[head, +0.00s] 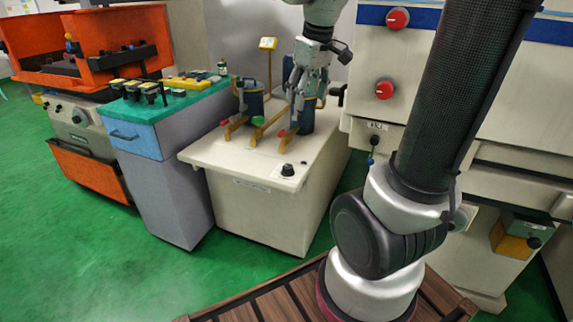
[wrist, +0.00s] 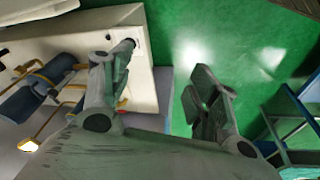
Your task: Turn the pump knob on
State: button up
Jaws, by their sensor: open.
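The pump unit is a cream cabinet (head: 222,160) in the middle of the head view. In the wrist view my gripper (wrist: 168,62) is open and empty between the fingers. The cabinet corner (wrist: 146,75) lies behind the left finger there. A dark spot at that fingertip may be the knob; I cannot tell.
Blue cylinders (head: 254,104) and ochre pipes with red and green handles stand on the cabinet, close to my gripper. A green-topped bench (head: 180,103) is left; a machine with red buttons (head: 384,89) is right. Green floor lies in front.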

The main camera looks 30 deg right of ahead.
jog(key=w+d+f+n+g, duration=0.1)
jog(key=w+f, duration=0.2)
jog(key=w, duration=0.2)
jog(key=w+d+f+n, duration=0.1)
jog(key=w+f, duration=0.2)
jog(key=w, duration=0.2)
jog(key=n+g, duration=0.2)
jog(key=n, duration=0.2)
send_over(288, 166)
notch_tip(288, 166, down, 22)
notch_tip(288, 166, down, 10)
jog(key=shift+a+f, duration=0.1)
jog(key=c, duration=1)
